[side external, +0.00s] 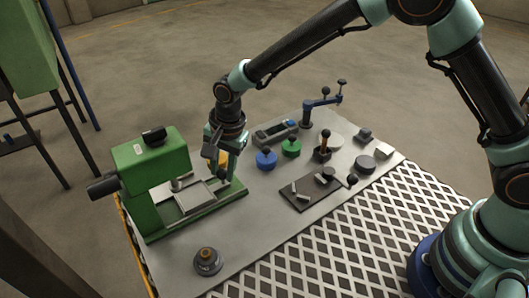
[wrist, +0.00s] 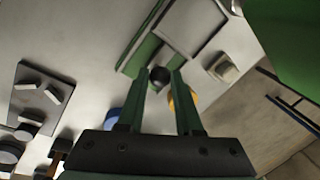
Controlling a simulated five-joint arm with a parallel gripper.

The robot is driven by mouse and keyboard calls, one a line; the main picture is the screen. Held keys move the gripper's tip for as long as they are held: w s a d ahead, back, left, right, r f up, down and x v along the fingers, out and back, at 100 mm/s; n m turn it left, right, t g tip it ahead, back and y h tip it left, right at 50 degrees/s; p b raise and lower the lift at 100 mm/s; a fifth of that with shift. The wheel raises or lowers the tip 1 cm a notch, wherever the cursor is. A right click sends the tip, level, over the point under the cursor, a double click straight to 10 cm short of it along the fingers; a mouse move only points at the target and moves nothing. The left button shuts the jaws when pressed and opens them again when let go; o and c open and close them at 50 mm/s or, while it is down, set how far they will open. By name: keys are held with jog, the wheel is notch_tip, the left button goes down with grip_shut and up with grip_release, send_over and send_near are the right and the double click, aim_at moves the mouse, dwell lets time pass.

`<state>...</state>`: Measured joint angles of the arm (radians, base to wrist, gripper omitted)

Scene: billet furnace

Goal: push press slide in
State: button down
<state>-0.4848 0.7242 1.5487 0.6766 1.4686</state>
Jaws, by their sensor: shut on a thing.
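The green press (side external: 150,180) stands at the left of the grey bench in the side view. Its slide, a pale grey tray (side external: 197,193), lies on the green base, partly beside the press body. The slide tray also shows at the top of the wrist view (wrist: 190,22). My gripper (side external: 221,176) is low at the right end of the press base. In the wrist view my gripper (wrist: 160,84) is shut on a dark round knob (wrist: 160,73) at the slide's end. In the side view my fingers hide the knob.
A blue knob (side external: 266,159) and a green knob (side external: 291,148) stand close right of my gripper. Behind them is a grey control box (side external: 275,132). A dark board (side external: 306,196) holds small pieces. A round dial (side external: 207,261) sits at the front. Bare bench lies between dial and board.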

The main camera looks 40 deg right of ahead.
aim_at(207, 187)
dwell(0.4)
jog(key=shift+a, duration=2)
jog(key=c, duration=0.6)
grip_release()
jog(key=shift+d, duration=0.1)
jog(key=r, duration=0.4)
jog(key=s+r, duration=0.1)
jog(key=r, duration=0.3)
jog(key=s+d+r, duration=0.1)
jog(key=r, duration=0.3)
